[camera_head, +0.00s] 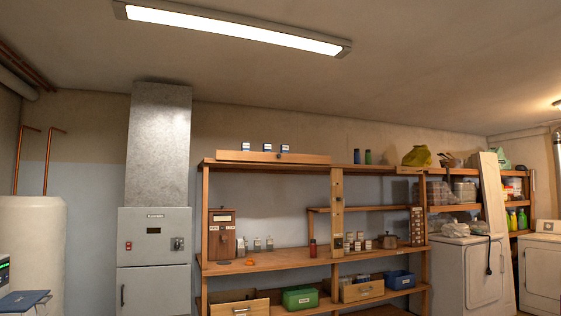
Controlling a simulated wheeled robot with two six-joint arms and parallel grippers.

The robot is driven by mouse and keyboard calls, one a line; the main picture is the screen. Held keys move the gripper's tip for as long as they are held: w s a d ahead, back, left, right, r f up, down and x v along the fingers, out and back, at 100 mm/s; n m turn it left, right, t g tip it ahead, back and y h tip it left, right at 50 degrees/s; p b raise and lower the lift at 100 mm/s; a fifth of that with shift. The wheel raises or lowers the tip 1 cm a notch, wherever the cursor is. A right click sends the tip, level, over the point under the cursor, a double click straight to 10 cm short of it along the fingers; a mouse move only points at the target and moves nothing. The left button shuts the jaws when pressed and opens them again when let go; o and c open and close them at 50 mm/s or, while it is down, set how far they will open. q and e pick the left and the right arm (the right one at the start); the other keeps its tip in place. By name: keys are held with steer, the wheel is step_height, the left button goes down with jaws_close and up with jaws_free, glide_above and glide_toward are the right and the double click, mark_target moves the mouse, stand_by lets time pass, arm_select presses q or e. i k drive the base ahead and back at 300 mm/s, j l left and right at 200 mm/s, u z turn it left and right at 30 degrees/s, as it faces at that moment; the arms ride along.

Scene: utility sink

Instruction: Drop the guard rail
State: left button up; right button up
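I cannot pick out a guard rail with certainty in the head view. A long flat wooden board (235,157) lies along the top left of the wooden shelf unit (265,265), with small blue-and-white boxes above it and a small dark knob on it. An upright wooden strip (337,215) with dark round spots stands at the middle of the unit. Neither of my grippers is in view.
A grey furnace cabinet (154,255) stands left of the shelves, beside a white tank (32,255). White appliances (462,275) stand at the right. The floor is out of view.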

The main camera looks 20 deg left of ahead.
mark_target(220, 154)
steer(key=i+j+u, duration=0.1)
steer(key=j, duration=0.25)
steer(key=i+j, duration=0.15)
steer(key=j, duration=0.2)
steer(key=i+j+u, duration=0.15)
steer(key=j, duration=0.2)
steer(key=i+j+u, duration=0.1)
steer(key=i+j, duration=0.25)
steer(key=i+j+u, duration=0.15)
steer(key=i, duration=0.35)
steer(key=i+j+u, duration=0.1)
steer(key=i+j, duration=0.25)
steer(key=i+j+u, duration=0.15)
steer(key=i, duration=0.4)
